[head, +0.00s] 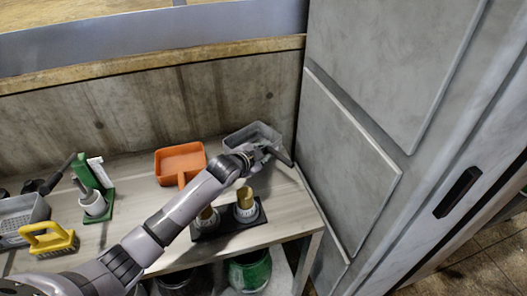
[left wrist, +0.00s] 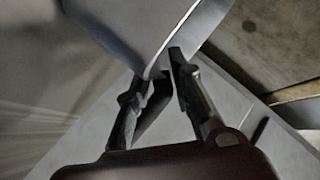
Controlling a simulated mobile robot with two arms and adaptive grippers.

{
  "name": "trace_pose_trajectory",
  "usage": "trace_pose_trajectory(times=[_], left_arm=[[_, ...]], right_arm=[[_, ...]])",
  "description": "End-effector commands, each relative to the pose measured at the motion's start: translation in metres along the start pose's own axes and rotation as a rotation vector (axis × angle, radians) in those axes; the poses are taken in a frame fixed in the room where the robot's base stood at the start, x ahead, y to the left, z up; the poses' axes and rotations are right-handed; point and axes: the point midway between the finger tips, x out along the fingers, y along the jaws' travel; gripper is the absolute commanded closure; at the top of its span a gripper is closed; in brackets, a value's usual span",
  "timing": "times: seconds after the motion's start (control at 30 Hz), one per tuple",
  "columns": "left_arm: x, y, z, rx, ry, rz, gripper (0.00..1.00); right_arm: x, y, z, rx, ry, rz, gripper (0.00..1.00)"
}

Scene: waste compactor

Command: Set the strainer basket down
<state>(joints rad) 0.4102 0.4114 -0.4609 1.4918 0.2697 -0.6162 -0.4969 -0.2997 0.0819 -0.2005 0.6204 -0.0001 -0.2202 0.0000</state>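A grey open basket (head: 252,132), which I take to be the strainer basket, is at the back right of the workbench (head: 130,235), close to the wall. My left gripper (head: 275,155) is at its near right side. In the left wrist view, the pale grey basket wall (left wrist: 150,25) runs down between the fingertips (left wrist: 162,68), which are close together and appear shut on its edge. The basket looks roughly level. Its underside is hidden, so I cannot tell whether it touches the bench. My right gripper is not in view.
An orange scoop-like tray (head: 181,158) lies left of the basket. Two brass-topped fittings (head: 245,205) stand on a dark base in front. A grey perforated basket (head: 18,215), a yellow-handled brush (head: 50,240) and a green holder (head: 95,190) are left. A grey cabinet (head: 345,150) is close on the right.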

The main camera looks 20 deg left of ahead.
Motion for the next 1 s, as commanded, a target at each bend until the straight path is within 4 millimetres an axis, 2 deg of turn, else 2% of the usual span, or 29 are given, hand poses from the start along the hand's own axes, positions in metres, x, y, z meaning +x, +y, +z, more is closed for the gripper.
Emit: trace_pose_trajectory(times=[0.2, 0.57, 0.77, 1.0], left_arm=[[0.000, -0.001, -0.001, 0.000, 0.001, -0.001, 0.64], [-0.005, -0.001, 0.000, 0.001, 0.001, -0.001, 0.64], [-0.034, -0.001, -0.001, 0.003, 0.002, -0.002, 0.64], [-0.083, 0.000, 0.001, 0.003, 0.000, -0.001, 0.64]], right_arm=[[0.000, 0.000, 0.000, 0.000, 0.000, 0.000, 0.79], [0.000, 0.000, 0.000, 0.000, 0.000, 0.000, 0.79], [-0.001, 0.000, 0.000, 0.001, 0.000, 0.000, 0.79], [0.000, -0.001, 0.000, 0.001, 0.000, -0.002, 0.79]])
